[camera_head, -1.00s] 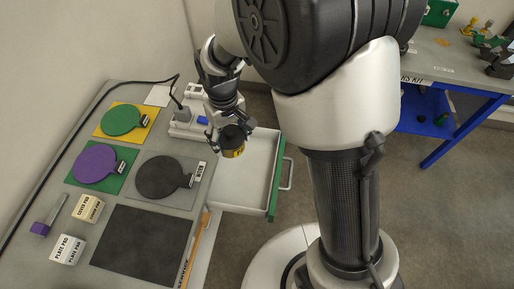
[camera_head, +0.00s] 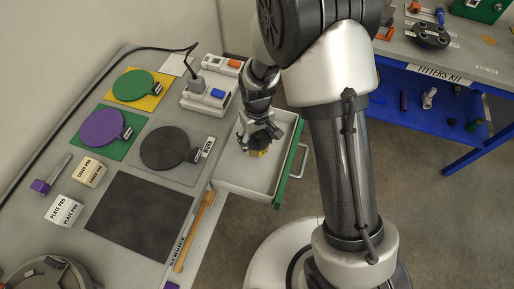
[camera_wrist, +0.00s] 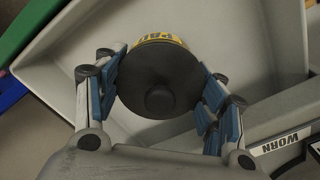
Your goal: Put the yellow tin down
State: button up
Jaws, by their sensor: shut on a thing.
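The yellow tin (camera_head: 259,152) is in my gripper (camera_head: 257,143), low inside the open drawer (camera_head: 240,181). In the wrist view the tin (camera_wrist: 160,80) shows its dark round top with a knob, and a yellow side with black letters. The two blue-padded fingers of my gripper (camera_wrist: 160,92) are shut on it from both sides. The pale drawer (camera_wrist: 235,42) lies around and below it. I cannot tell whether the tin touches the drawer floor.
The drawer has a green front (camera_head: 291,165) with a handle. Beside it on the bench are a grey round pad (camera_head: 168,148), a dark mat (camera_head: 135,215), a wooden-handled tool (camera_head: 195,230) and a white device (camera_head: 208,92). The drawer's front part is clear.

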jog(key=shift+f+b, duration=0.7)
jog(key=shift+f, duration=1.55)
jog(key=shift+f, duration=0.15)
jog(key=o, duration=1.2)
notch_tip(320, 180, up, 12)
jog(key=p, duration=0.4)
jog(key=shift+r, duration=0.2)
